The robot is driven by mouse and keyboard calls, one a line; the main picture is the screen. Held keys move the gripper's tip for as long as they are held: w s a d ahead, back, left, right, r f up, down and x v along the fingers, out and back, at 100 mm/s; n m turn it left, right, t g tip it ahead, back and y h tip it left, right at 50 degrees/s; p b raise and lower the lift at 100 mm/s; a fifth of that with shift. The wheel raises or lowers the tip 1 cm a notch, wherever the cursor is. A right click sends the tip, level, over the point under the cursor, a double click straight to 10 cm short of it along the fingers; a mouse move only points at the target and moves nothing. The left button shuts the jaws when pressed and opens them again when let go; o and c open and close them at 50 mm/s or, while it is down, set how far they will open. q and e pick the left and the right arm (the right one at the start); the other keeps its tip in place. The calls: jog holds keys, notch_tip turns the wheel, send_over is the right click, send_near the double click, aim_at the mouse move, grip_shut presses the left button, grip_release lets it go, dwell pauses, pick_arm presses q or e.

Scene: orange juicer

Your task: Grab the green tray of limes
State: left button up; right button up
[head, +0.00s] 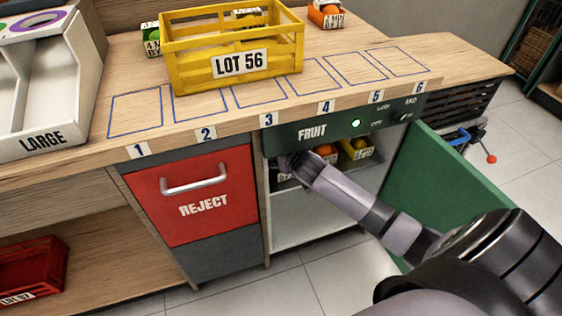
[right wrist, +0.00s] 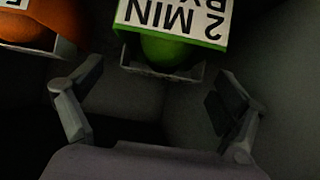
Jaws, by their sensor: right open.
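In the right wrist view a green tray (right wrist: 211,44) with a white label reading "2 MIN" upside down is at the top centre. A green lime (right wrist: 165,50) shows below the label. My right gripper (right wrist: 157,82) is open, its two fingers spread to either side below the tray, with nothing between them. In the head view my right gripper (head: 290,163) reaches into the open FRUIT cabinet, and the arm and cabinet front hide much of what is there. I cannot make out this tray in the head view. My left gripper is not in view.
An orange tray (right wrist: 62,46) stands left of the green one in the right wrist view. A yellow tray (head: 361,154) is inside the cabinet. The open green door (head: 440,190) is right of my arm. A yellow LOT 56 crate (head: 190,75) stands on the counter (head: 60,165).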

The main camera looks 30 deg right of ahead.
jog(key=shift+w+d+f, duration=0.1)
jog(key=shift+w+f, duration=0.05)
jog(key=shift+w, duration=0.15)
jog(key=shift+c, duration=0.2)
jog(key=c, duration=1.4)
